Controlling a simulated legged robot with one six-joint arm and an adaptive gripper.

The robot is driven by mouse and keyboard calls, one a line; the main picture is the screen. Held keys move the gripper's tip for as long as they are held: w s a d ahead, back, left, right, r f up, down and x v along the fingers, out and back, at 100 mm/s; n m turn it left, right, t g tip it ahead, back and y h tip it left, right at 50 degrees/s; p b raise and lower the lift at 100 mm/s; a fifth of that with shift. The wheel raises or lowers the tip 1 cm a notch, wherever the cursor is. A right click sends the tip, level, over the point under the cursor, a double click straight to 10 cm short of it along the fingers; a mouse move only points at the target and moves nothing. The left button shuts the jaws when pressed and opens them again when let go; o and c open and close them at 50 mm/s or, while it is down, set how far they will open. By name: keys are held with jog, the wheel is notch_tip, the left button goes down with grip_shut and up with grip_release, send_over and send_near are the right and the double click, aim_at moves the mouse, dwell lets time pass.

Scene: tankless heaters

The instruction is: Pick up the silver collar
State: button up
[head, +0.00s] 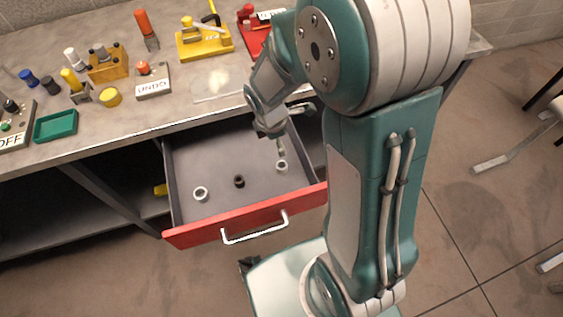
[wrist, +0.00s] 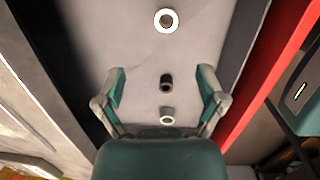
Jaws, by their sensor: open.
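A small light-grey ring, apparently the silver collar (head: 281,166), lies in the open drawer toward its right side. It also shows in the wrist view (wrist: 167,115), between my finger bases and close to the palm. My gripper (head: 285,132) is over the right part of the drawer, above the grey ring. In the wrist view my gripper (wrist: 163,78) is open and empty, with its fingers on either side of the line of rings. The height gap above the collar is hard to tell.
The drawer (head: 245,219) has a red front and grey walls. A dark ring (head: 239,181) and a larger whitish ring (head: 201,193) lie to the left of the collar. The workbench (head: 190,110) above holds tools, signs and a green tray (head: 55,126).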

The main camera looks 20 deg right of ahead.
aim_at(281, 165)
jog(key=shift+n, duration=0.8)
jog(key=f, duration=0.5)
jog(key=d+f, duration=0.1)
jog(key=f, duration=0.2)
jog(key=shift+w+d+f, duration=0.1)
jog(key=f, duration=0.4)
jog(key=shift+s+f, duration=0.2)
jog(key=shift+d+f, duration=0.1)
jog(key=shift+f, duration=0.3)
grip_shut()
